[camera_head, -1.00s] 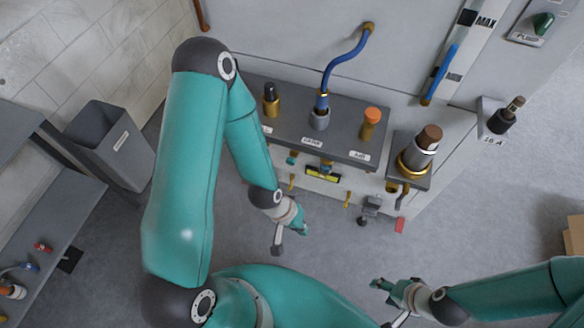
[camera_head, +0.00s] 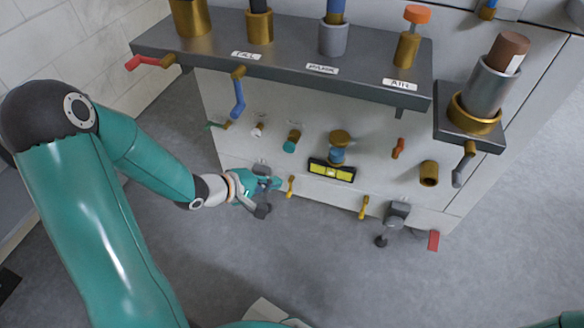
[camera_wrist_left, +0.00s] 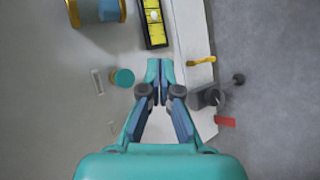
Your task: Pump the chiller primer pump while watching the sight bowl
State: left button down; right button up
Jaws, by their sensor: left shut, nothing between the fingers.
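I cannot read a label naming the chiller primer pump. A small teal knob (camera_head: 292,142) is on the white front panel, beside a brass-capped bowl with blue in it (camera_head: 338,150), which looks like the sight bowl. In the left wrist view the teal knob (camera_wrist_left: 123,77) lies just left of my fingertips, and the blue and brass bowl (camera_wrist_left: 95,10) is cut by the top edge. My left gripper (camera_head: 276,184) is shut and empty, below and left of the knob, close to the panel. It also shows in the left wrist view (camera_wrist_left: 160,68). My right gripper is out of view.
A grey shelf (camera_head: 290,62) with brass fittings juts out above the panel. A yellow level (camera_head: 332,170) sits under the bowl. The grey floor in front is clear.

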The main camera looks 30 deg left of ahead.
aim_at(289, 148)
pick_arm(q)
jog(key=shift+a+f, duration=0.1)
jog(key=shift+a, duration=0.15)
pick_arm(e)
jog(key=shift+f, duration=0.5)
pick_arm(q)
jog(key=shift+w, duration=0.1)
jog(key=w+a+p, duration=0.2)
jog(key=w, duration=0.6)
jog(key=shift+w, duration=0.15)
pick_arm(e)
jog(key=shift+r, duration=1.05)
